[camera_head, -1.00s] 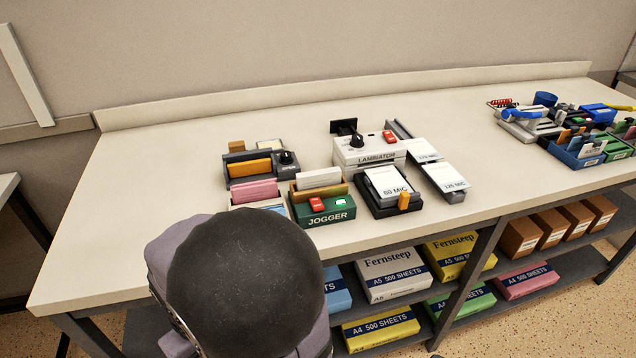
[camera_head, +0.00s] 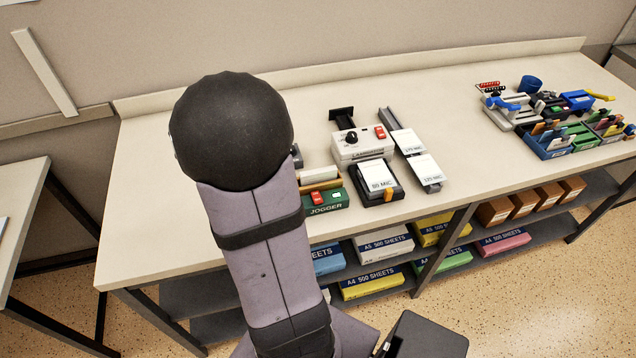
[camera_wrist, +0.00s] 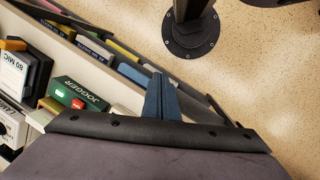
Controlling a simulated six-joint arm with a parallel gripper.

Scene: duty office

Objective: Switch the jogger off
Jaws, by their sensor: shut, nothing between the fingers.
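The jogger (camera_head: 327,203) is a green box at the table's front, with its name on the front face and paper in its top. The arm partly covers the things to its left. It also shows in the wrist view (camera_wrist: 88,92), with a red switch (camera_wrist: 77,104) and a lit green lamp (camera_wrist: 60,93) on its face. My gripper (camera_wrist: 158,80) is shut and empty. In the wrist view its fingers are to the right of the jogger, apart from it, over the table edge and shelves. The arm hides my gripper in the head view.
The laminator (camera_head: 357,146), with its own red switch, and a black tray of 80 MIC pouches (camera_head: 378,178) stand right of the jogger. Sorting trays (camera_head: 560,145) are at the far right. The table's middle right is clear.

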